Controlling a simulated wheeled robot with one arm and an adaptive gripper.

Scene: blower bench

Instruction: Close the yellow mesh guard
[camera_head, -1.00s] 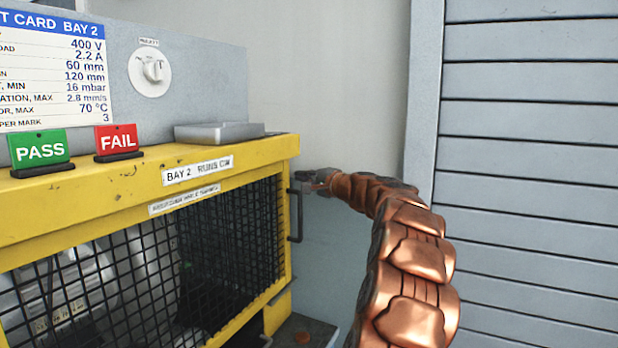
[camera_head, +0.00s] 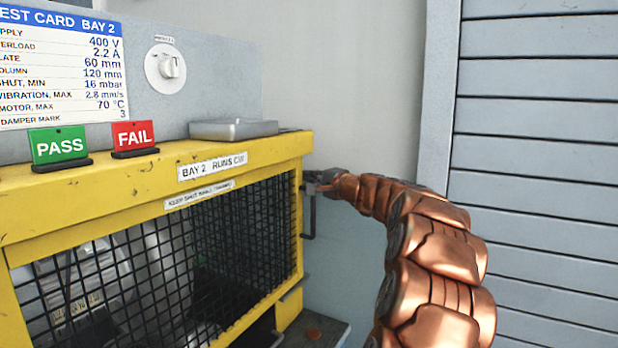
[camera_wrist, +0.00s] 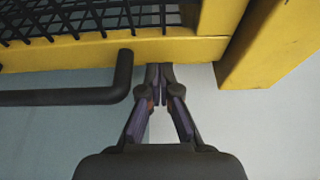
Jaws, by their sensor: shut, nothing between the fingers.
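The yellow mesh guard (camera_head: 243,228) is a yellow frame with black wire mesh on the front of the yellow housing (camera_head: 110,190). Its dark bar handle (camera_head: 308,222) is at its right edge. In the wrist view, the guard's yellow edge (camera_wrist: 90,52) runs across the top, with the handle (camera_wrist: 122,78) left of my fingers. A yellow post (camera_wrist: 275,45) is at the right, close to the guard edge. My gripper (camera_head: 314,188) is shut and empty beside the handle. Its fingertips (camera_wrist: 160,72) reach the guard's edge; contact is unclear, as is whether the guard sits fully shut.
Green PASS (camera_head: 60,146) and red FAIL (camera_head: 134,136) signs and a grey tray (camera_head: 234,129) stand on the housing. A white dial (camera_head: 166,67) is on the panel behind. A slatted grey shutter (camera_head: 540,150) is at the right. Plain wall lies behind my arm.

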